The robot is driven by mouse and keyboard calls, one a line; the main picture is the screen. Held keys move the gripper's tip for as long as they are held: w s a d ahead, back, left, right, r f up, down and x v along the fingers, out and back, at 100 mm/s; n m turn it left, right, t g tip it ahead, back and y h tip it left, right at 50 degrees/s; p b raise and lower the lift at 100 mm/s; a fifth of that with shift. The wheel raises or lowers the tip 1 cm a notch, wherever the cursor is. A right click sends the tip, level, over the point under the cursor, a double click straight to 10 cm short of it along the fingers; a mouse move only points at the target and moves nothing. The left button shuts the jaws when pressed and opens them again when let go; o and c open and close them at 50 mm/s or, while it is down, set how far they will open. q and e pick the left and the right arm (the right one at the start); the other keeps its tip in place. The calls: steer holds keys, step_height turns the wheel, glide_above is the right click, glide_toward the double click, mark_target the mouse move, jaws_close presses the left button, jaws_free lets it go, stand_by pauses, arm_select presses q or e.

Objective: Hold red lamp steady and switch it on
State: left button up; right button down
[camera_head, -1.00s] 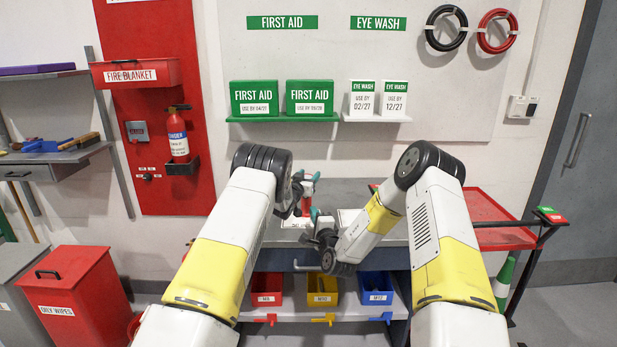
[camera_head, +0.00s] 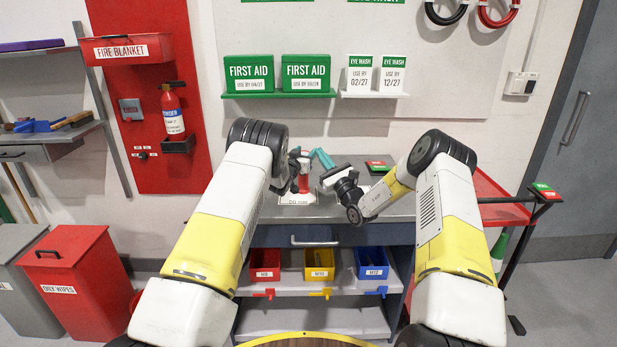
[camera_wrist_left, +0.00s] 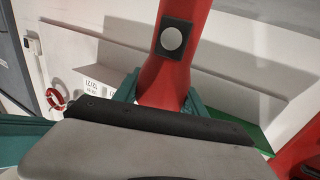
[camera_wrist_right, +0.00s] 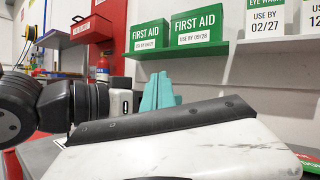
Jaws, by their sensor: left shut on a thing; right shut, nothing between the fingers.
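The red lamp (camera_head: 303,182) stands on the bench at a white labelled sheet, partly hidden by my left gripper. In the left wrist view its red body (camera_wrist_left: 165,80) fills the space between the teal fingers and carries a round grey button (camera_wrist_left: 172,38) on a black plate. My left gripper (camera_wrist_left: 160,98) is shut on the lamp. My right gripper (camera_head: 322,158) is shut and empty, its teal fingers just right of the lamp's top and pointing toward it. In the right wrist view the closed fingers (camera_wrist_right: 157,92) show with my left wrist beyond. I cannot tell whether the lamp is lit.
The grey bench (camera_head: 400,206) has a red-and-green sign block (camera_head: 377,166) at the back. Red (camera_head: 265,263), yellow (camera_head: 319,263) and blue (camera_head: 371,263) bins sit below. A red tray cart (camera_head: 490,205) stands to the right. A shelf with first aid boxes (camera_head: 305,73) hangs behind.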

steer(key=shift+s+d+f+m+g+y, duration=0.8)
steer(key=shift+f+m+g, duration=0.8)
steer(key=shift+m+g, duration=0.65)
steer(key=shift+s+d+f+m+g+y, duration=0.85)
steer(key=shift+f+m+g, duration=0.7)
steer(key=shift+m+g, duration=0.7)
steer(key=shift+s+d+f+m+g+y, duration=0.55)
steer(key=shift+f+m+g+y, duration=0.4)
steer(key=shift+f+m+g, duration=1)
steer(key=shift+w+r+m+g, duration=0.15)
steer(key=shift+r+m+g, duration=0.1)
steer(key=shift+r+g, duration=0.1)
steer(key=x, duration=1)
steer(key=shift+w+a+f, duration=0.1)
steer(key=shift+w+d, duration=0.3)
steer(key=shift+w, duration=0.65)
steer(key=shift+w+d, duration=0.1)
steer(key=shift+w, duration=0.8)
